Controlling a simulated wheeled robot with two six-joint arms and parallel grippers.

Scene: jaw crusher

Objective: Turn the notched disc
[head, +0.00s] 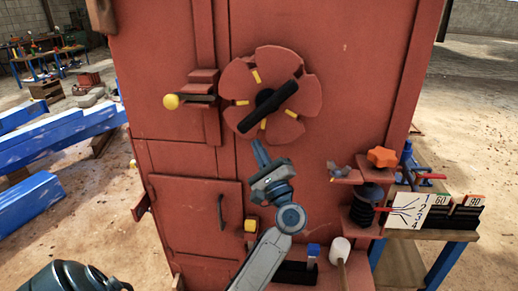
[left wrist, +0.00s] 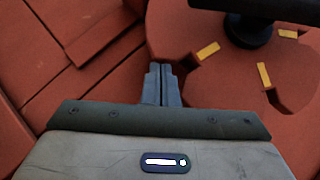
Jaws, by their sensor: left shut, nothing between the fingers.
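The notched disc (head: 275,75) is a red disc with yellow marks beside its notches and a black bar handle (head: 270,106) across its middle. It is mounted on the red machine's front panel. My left gripper (head: 257,148) is shut and empty, with its fingertips just below the disc's lower edge. In the left wrist view, the shut fingertips (left wrist: 160,70) show at the left edge of the disc (left wrist: 222,75), near a notch. I cannot tell whether they touch it. The black handle (left wrist: 270,10) is only partly in that view. My right gripper is not in view.
A yellow-knobbed latch (head: 171,101) sticks out left of the disc. An orange star knob (head: 382,157) and red brackets stand out at the lower right. A door with a dark handle (head: 221,212) lies at the lower left. The panel right of the disc is mostly clear.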

